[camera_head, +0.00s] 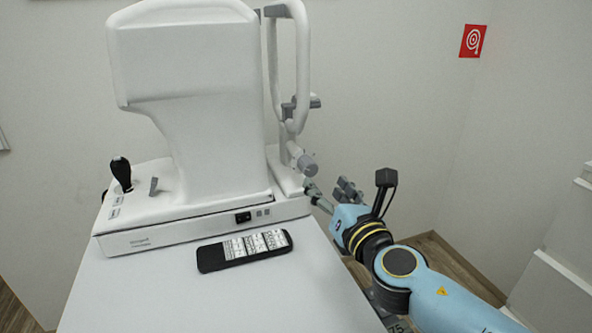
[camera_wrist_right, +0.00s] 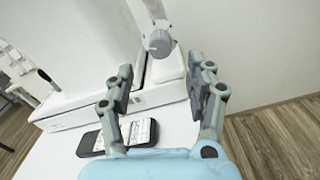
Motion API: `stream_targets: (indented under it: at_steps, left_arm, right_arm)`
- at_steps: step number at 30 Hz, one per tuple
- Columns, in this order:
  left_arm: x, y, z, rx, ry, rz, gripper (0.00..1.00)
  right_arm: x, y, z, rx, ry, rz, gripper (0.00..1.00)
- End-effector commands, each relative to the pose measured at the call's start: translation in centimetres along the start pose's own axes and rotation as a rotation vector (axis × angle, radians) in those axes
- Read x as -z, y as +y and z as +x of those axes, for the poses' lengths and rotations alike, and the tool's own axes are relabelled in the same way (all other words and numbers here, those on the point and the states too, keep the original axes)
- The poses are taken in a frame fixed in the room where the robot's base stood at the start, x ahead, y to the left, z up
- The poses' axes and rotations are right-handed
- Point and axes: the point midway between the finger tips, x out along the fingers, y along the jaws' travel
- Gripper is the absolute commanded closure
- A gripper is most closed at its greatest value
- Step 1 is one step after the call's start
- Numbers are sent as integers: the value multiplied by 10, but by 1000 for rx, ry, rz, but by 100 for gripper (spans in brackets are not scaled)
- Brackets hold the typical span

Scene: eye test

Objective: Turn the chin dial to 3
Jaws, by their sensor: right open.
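The chin dial is a grey knob (camera_head: 307,165) low on the chin-rest post of the white eye-test machine (camera_head: 205,110). It also shows in the right wrist view, its round face toward me (camera_wrist_right: 158,43), with a line mark on it. Any numbers on it are too small to read. My right gripper (camera_head: 328,188) is open and empty, just right of and below the dial. In the right wrist view its fingers (camera_wrist_right: 160,84) stand apart, with the dial beyond them and between them, not touched. My left gripper is not in view.
A black remote (camera_head: 244,250) with white labels lies on the white table (camera_head: 215,300) in front of the machine. A black joystick (camera_head: 121,172) stands at its left. The headrest frame (camera_head: 302,70) rises above the dial. A white cabinet (camera_head: 562,260) is at the right.

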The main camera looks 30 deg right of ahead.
Motion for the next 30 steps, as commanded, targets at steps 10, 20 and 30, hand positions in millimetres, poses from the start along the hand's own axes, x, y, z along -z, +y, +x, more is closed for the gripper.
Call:
stream_targets:
  at_steps: [10,20,30]
  left_arm:
    - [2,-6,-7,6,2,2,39]
    - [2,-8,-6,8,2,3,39]
    - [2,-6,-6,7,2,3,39]
  right_arm:
    - [-2,0,68,0,-2,1,45]
    - [0,0,88,1,2,3,45]
    - [0,0,88,1,1,3,67]
